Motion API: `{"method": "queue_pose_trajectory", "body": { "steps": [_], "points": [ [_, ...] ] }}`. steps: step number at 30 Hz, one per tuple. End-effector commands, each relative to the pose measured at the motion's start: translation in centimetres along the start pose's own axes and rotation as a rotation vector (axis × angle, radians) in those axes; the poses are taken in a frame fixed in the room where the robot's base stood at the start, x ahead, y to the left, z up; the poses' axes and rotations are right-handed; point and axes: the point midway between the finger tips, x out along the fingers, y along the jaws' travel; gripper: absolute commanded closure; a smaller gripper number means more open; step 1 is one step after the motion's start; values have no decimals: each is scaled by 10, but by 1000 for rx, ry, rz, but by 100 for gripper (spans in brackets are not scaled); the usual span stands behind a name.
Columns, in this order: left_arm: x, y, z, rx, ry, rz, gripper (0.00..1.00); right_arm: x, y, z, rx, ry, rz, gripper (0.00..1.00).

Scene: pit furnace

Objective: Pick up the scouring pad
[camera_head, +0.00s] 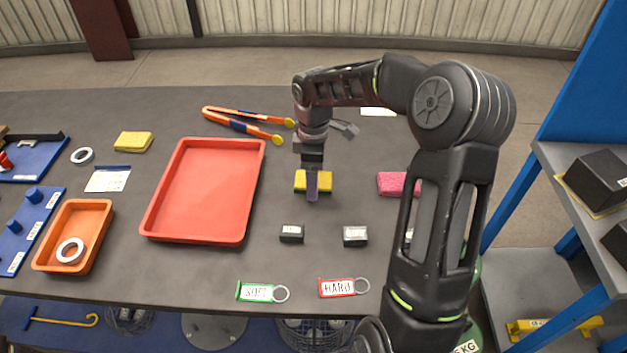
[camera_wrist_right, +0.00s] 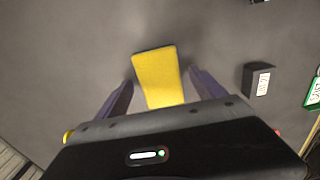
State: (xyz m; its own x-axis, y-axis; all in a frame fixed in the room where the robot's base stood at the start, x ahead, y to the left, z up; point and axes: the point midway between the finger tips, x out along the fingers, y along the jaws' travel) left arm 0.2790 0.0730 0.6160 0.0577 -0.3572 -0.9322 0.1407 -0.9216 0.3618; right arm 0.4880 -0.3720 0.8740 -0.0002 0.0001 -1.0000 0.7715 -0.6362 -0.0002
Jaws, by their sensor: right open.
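A yellow pad (camera_head: 326,184) lies on the dark table, partly hidden behind my right gripper (camera_head: 311,186) in the head view. In the right wrist view the yellow pad (camera_wrist_right: 158,75) shows lengthwise between the two fingers of my right gripper (camera_wrist_right: 162,76), with a gap on either side. The gripper points down, open and empty. I cannot tell how far the fingertips are above the table. A second yellow pad (camera_head: 133,142) lies at the far left, and a pink pad (camera_head: 391,183) lies to the right. My left gripper is not in view.
A red tray (camera_head: 243,228) stands left of the gripper. Two small black blocks (camera_head: 291,234) (camera_head: 355,236) and green (camera_head: 255,292) and red (camera_head: 337,287) tags lie nearer the front. Orange tongs (camera_head: 222,119) lie behind. An orange bin (camera_head: 103,212) stands at left.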

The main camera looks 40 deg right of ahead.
Motion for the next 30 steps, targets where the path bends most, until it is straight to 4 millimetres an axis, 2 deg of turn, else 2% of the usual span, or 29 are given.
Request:
{"method": "queue_pose_trajectory", "body": {
  "steps": [15,30],
  "points": [
    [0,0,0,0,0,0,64,-1,0,0,0,0,0,21],
    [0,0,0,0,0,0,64,-1,0,0,0,0,0,62]
  ]
}}
